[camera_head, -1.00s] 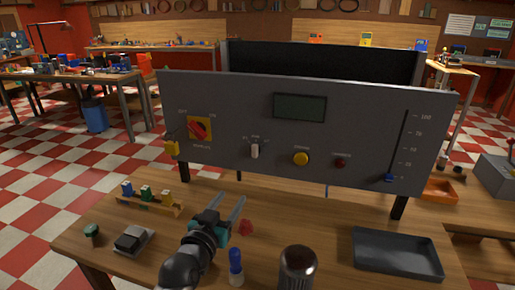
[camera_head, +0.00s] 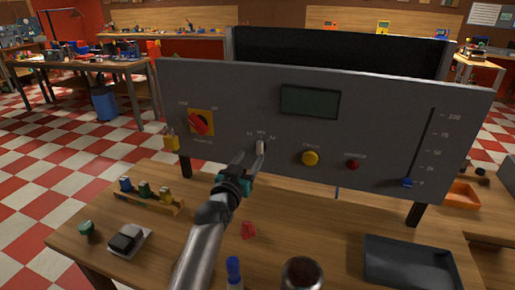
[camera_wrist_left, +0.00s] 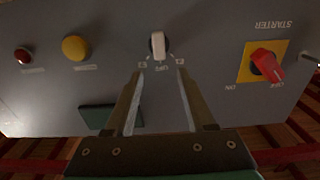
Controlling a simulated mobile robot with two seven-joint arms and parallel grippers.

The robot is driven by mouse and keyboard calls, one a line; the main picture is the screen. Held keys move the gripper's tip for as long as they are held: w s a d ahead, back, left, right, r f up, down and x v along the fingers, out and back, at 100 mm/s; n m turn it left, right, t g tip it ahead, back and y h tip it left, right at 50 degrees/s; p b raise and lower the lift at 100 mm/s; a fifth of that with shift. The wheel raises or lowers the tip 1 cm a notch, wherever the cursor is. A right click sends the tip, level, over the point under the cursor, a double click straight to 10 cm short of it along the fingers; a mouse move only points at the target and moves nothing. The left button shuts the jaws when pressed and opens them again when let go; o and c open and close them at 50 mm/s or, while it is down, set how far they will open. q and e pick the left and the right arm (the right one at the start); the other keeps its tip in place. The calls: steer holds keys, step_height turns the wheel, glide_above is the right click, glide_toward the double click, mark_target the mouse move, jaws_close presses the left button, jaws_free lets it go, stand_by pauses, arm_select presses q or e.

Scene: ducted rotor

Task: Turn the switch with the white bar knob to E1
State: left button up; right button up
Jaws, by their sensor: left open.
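The white bar knob (camera_head: 261,147) is on the grey panel (camera_head: 380,150), below the labels E1, OFF and E2. In the left wrist view, which shows the panel upside down, the knob (camera_wrist_left: 157,43) has its bar in line with the middle label, OFF. My left gripper (camera_head: 255,157) is open in front of the panel near the knob. In the left wrist view its two fingers (camera_wrist_left: 159,76) point toward the knob, one to each side. Nothing is between them, and I see no contact. My right gripper is not in view.
A red rotary switch (camera_head: 200,123) is left of the knob; a yellow button (camera_head: 310,158), a red button (camera_head: 353,164) and a blue slider (camera_head: 407,182) are to its right. The bench holds a block rack (camera_head: 150,200), a red piece (camera_head: 248,230) and a dark tray (camera_head: 410,262).

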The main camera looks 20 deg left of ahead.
mark_target(259, 144)
arm_select(q)
steer(key=w+b, duration=0.1)
steer(key=w, duration=0.4)
steer(key=shift+w+d, duration=0.1)
steer(key=shift+w, duration=0.25)
steer(key=shift+w+b, duration=0.35)
steer(key=shift+w, duration=0.5)
jaws_close()
